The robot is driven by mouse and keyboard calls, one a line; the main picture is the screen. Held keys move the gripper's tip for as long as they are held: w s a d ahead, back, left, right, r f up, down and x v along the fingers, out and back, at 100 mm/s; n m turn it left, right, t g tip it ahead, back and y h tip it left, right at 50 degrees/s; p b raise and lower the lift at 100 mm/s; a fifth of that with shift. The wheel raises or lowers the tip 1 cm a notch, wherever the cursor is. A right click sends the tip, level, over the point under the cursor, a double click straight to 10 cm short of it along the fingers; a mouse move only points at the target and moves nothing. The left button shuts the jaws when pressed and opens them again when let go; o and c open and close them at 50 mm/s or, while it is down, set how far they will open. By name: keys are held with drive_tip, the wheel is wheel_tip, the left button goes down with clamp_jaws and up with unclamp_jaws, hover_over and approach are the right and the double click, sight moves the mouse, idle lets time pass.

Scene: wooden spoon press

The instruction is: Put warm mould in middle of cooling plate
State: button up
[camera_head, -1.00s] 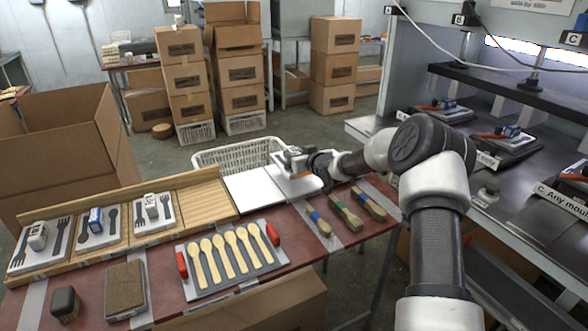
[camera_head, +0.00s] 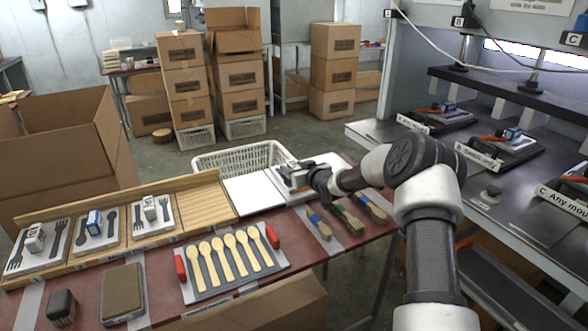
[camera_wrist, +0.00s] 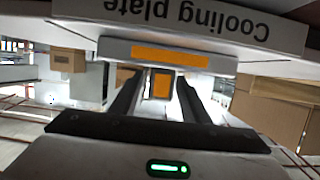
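The warm mould (camera_wrist: 112,48) is a pale slab with an orange label on its near side. In the wrist view its orange-faced handle (camera_wrist: 162,84) lies between the two dark fingers of my gripper (camera_wrist: 162,92), which look closed on it. The white cooling plate (camera_wrist: 215,22) shows its lettered front edge upside down beside the mould. In the head view my gripper (camera_head: 296,179) is over the right-hand white plate surface (camera_head: 326,163), behind the table's right part. Arm and gripper hide most of the mould there. I cannot tell whether the mould touches the plate.
A bare white surface (camera_head: 252,194) lies left of my gripper, before a white basket (camera_head: 238,160). A wooden rack (camera_head: 125,222) holds several moulds. The press bench (camera_head: 480,190) stands right.

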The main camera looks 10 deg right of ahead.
drive_tip(key=shift+r, duration=0.3)
drive_tip(key=p+v, duration=0.2)
drive_tip(key=v, duration=1)
drive_tip(key=shift+f, duration=0.2)
idle(0.5)
